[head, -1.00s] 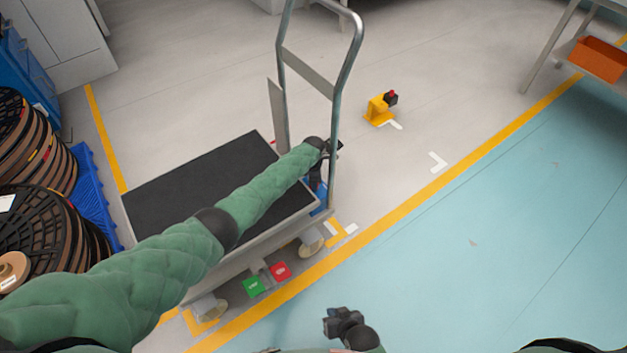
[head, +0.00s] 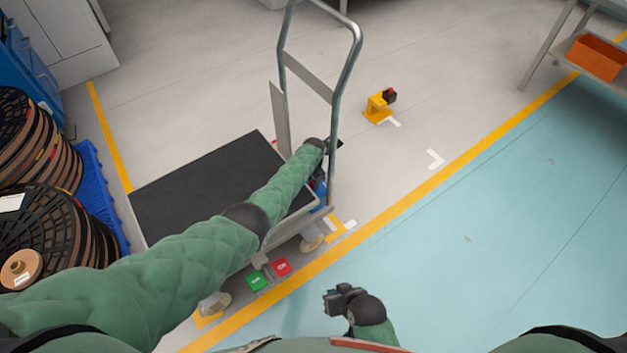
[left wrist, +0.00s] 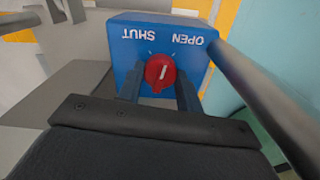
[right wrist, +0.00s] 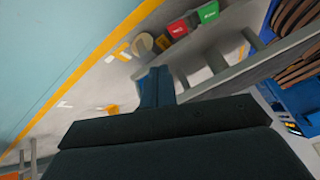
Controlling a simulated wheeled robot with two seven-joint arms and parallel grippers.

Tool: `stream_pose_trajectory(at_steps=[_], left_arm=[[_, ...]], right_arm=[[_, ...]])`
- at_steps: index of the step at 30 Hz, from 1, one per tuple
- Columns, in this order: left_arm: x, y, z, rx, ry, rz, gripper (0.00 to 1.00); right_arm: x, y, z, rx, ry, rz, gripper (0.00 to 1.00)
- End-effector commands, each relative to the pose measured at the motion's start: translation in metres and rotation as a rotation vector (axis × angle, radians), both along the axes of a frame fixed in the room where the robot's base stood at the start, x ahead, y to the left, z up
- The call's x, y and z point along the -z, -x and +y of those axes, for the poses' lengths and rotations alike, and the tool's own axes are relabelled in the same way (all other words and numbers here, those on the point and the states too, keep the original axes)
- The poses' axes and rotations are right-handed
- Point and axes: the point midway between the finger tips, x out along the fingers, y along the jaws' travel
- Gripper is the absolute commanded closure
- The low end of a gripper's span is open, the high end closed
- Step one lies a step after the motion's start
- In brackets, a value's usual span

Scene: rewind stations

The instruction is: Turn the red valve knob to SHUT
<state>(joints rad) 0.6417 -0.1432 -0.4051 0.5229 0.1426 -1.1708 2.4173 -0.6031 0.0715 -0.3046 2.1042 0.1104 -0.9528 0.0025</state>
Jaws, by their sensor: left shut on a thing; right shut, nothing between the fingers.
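The red valve knob (left wrist: 160,72) sits on a blue box (left wrist: 150,48) in the left wrist view. The box is lettered SHUT on the left and OPEN on the right, both upside down. The knob's white mark points up, tilted slightly right, between the two words. My left gripper (left wrist: 159,86) is shut on the knob, one finger on each side. My right gripper (head: 331,300) is shut and empty, low in the head view, away from the box.
A cart with a dark deck (head: 215,190) and a tall metal handle (head: 350,70) stands beside the box. Cable reels (head: 50,230) stand left. A yellow stand (head: 378,107) is beyond. The blue-green floor at right is clear.

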Motion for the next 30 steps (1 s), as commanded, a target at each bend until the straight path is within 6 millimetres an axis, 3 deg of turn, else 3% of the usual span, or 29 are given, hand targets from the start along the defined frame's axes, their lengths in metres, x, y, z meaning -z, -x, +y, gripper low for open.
stream_pose_trajectory(at_steps=[2,3,6,19,24,30], left_arm=[[-0.005,-0.006,0.0,0.0,0.001,-0.013,0.87],[-0.005,-0.006,0.0,0.001,0.001,-0.012,0.61],[-0.004,-0.005,0.0,0.001,0.001,-0.009,0.43],[-0.008,-0.001,0.0,0.002,0.0,-0.004,0.43],[-0.026,-0.001,0.0,0.002,0.001,-0.004,0.43],[-0.055,-0.002,0.0,0.001,0.001,-0.005,0.43]], right_arm=[[0.0,0.0,0.0,0.0,0.0,0.0,1.0],[0.0,0.0,0.0,0.0,0.0,0.0,1.0],[0.0,0.001,0.0,0.0,0.0,0.001,1.0],[-0.004,0.002,0.0,-0.003,0.002,0.01,1.0],[-0.042,-0.001,-0.003,-0.011,0.006,0.023,1.0],[-0.074,0.003,-0.005,-0.023,0.012,0.053,1.0]])
